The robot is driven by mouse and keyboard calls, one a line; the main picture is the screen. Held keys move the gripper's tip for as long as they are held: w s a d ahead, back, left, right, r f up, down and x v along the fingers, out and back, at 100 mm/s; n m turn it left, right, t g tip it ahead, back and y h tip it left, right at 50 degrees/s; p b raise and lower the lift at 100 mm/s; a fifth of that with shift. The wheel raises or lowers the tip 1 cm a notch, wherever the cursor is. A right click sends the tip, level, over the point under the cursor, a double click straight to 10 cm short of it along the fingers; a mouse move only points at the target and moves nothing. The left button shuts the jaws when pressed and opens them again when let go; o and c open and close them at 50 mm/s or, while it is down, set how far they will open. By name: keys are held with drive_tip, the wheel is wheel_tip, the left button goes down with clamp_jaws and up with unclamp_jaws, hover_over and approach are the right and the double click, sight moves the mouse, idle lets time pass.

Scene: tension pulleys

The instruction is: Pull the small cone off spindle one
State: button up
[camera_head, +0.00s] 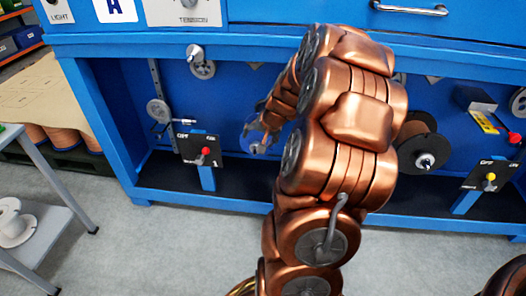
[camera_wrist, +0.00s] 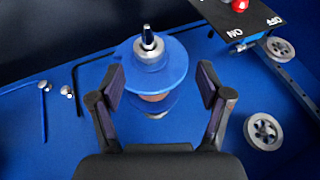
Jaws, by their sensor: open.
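In the wrist view, a small silver cone (camera_wrist: 151,58) sits on a spindle (camera_wrist: 147,36), whose dark tip sticks out of it. The cone rests against the face of a blue spool (camera_wrist: 176,62). My gripper (camera_wrist: 161,76) is open, one finger on each side of the spool. The fingers look apart from the cone, and nothing is held. In the head view, the blue spool (camera_head: 247,136) is partly hidden by my gripper (camera_head: 261,140), and the cone cannot be made out. Which number the spindle has is not readable.
A black switch plate with a red button (camera_head: 205,151) stands left of my gripper; its button also shows in the wrist view (camera_wrist: 240,5). Small pulleys (camera_wrist: 264,131) are on the right there. A dark spool (camera_head: 419,142) hangs right of my arm.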

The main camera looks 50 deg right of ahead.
drive_tip(key=b+x, duration=0.1)
drive_tip(key=x, duration=0.2)
drive_tip(key=d+b+x, duration=0.1)
drive_tip(key=x, duration=0.2)
drive_tip(key=s+d+b+x, duration=0.1)
drive_tip(key=x, duration=0.2)
drive_tip(key=shift+f, duration=0.15)
drive_tip(key=c, duration=1.3)
